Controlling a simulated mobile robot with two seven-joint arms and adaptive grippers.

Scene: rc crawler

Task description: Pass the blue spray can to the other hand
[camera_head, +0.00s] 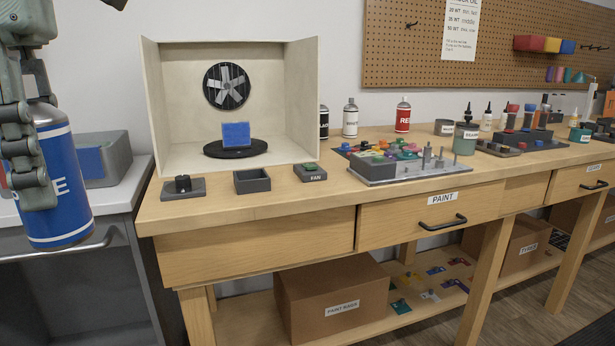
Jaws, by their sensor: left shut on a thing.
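The blue spray can (66,205) is at the left edge of the head view, raised in front of the grey cabinet. It is blue with white bands and white lettering, of which the end of a word shows, and stands nearly upright. My left gripper (28,165) is shut on the can, its grey fingers lying across the can's left side. The can's top and left side are partly hidden by the gripper. My right gripper is not in view.
A wooden workbench (230,205) fills the middle and right. On it stand an open spray booth (297,105) with a fan and a blue block, a white can (350,120), a red can (402,117) and a tool rack (400,170). A grey cabinet (125,195) stands left.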

